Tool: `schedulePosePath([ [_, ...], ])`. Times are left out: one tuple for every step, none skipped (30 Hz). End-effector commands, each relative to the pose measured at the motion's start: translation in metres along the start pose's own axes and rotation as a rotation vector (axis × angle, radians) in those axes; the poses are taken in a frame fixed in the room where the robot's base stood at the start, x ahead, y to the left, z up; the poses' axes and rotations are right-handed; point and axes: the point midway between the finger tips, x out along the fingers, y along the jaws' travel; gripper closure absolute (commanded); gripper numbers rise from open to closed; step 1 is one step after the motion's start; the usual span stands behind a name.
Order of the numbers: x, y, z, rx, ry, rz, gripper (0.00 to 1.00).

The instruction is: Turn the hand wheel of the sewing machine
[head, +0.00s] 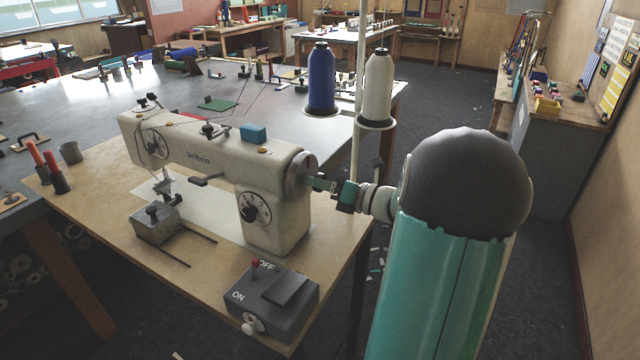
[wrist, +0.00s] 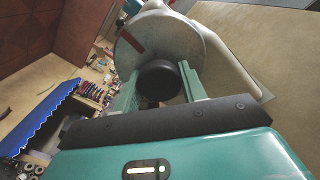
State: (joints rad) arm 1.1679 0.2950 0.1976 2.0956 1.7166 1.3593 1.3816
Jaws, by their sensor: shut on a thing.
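The cream sewing machine (head: 215,160) stands on a wooden table in the head view. Its grey hand wheel (head: 301,168) is at the right end, facing my arm. My gripper (head: 328,186) reaches it from the right, level with the wheel. In the wrist view the hand wheel (wrist: 185,48) fills the top centre and has a red mark at its upper left. A black round knob (wrist: 159,80) sticks out of the wheel's middle. My gripper (wrist: 158,88) has one finger on each side of the knob and is shut on it. The head view hides the knob.
A grey ON/OFF switch box (head: 273,303) sits at the table's front edge. Blue (head: 321,80) and white (head: 378,86) thread cones stand on a pole behind my gripper. The floor (head: 440,100) at the right is mostly clear.

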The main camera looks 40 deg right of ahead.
Motion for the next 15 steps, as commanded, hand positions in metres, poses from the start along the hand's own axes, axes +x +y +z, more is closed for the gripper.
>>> schedulePosePath([
  [0.0013, 0.0005, -0.0005, 0.021, 0.001, 0.002, 0.81],
  [0.0014, 0.0006, -0.0006, 0.032, 0.001, 0.002, 0.81],
  [0.0016, 0.0007, -0.0006, 0.045, 0.002, 0.002, 0.81],
  [0.0017, 0.0008, -0.0007, 0.053, 0.002, 0.002, 0.81],
  [0.0017, 0.0008, -0.0007, 0.060, 0.002, 0.002, 0.81],
  [0.0016, 0.0007, -0.0007, 0.069, 0.002, 0.002, 0.81],
  [0.0015, 0.0007, -0.0007, 0.074, 0.002, 0.002, 0.81],
  [0.0015, 0.0007, -0.0006, 0.078, 0.002, 0.002, 0.81],
  [0.0014, 0.0006, -0.0006, 0.081, 0.002, 0.002, 0.81],
  [0.0013, 0.0006, -0.0006, 0.083, 0.002, 0.001, 0.81],
  [0.0013, 0.0006, -0.0006, 0.085, 0.002, 0.001, 0.81],
  [0.0013, 0.0006, -0.0006, 0.086, 0.002, 0.001, 0.81],
  [0.0013, 0.0006, -0.0006, 0.086, 0.002, 0.001, 0.81],
  [0.0013, 0.0006, -0.0006, 0.087, 0.002, 0.001, 0.81],
  [0.0013, 0.0006, -0.0007, 0.086, 0.002, 0.001, 0.81],
])
